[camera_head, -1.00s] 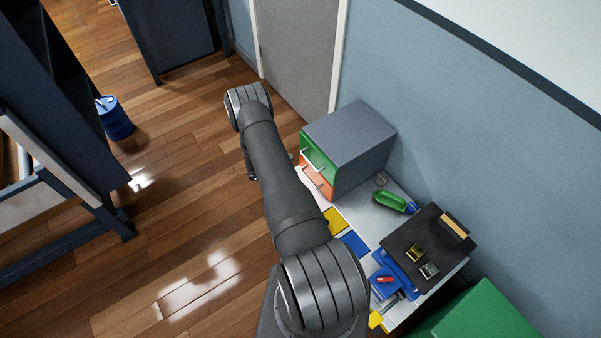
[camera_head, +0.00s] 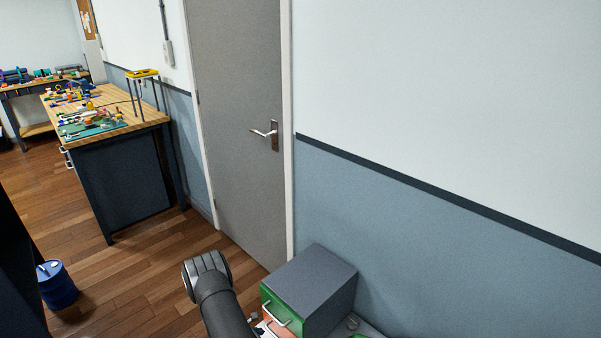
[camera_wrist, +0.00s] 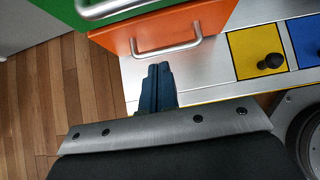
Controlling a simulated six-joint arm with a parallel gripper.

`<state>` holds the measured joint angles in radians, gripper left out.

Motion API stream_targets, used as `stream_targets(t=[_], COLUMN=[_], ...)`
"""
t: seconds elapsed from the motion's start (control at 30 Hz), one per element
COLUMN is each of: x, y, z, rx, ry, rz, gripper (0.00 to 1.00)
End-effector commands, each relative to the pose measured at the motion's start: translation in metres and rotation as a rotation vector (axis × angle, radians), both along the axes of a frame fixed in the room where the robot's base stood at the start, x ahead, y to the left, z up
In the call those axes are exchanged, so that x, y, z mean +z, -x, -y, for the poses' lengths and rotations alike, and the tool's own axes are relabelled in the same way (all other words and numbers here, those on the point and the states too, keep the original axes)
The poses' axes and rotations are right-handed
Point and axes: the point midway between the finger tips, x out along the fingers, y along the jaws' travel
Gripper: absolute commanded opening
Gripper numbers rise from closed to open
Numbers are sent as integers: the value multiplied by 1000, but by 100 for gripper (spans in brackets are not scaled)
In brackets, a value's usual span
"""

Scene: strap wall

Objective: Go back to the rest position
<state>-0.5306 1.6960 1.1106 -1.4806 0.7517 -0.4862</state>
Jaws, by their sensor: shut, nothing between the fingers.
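My gripper (camera_wrist: 157,88) shows in the wrist view, with its two dark blue fingers together and nothing between them. The fingers are just in front of the orange drawer (camera_wrist: 185,22) and its silver handle (camera_wrist: 166,47); I see no contact with the handle. In the head view my gripper cannot be made out, and only part of my arm shows at the bottom. The grey drawer cabinet (camera_head: 312,283) has a green upper drawer (camera_head: 279,307) and the orange drawer below it.
In the wrist view, a yellow square (camera_wrist: 245,62) with a black knob (camera_wrist: 271,62) and a blue square (camera_wrist: 308,38) lie on the pale surface. Wooden floor shows at left. The head view shows a grey door (camera_head: 240,110), a workbench (camera_head: 110,180) and a blue barrel (camera_head: 57,286).

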Motion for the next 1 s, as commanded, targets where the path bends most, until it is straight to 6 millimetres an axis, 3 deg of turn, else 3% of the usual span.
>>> stream_targets(t=[0.27,0.53,1.0], x=[-38,-39,-38], y=[-27,-53,-59], z=[29,54,61], rx=[-4,-8,-11], ry=[1,0,3], rz=[1,4,6], gripper=[0,0,0])
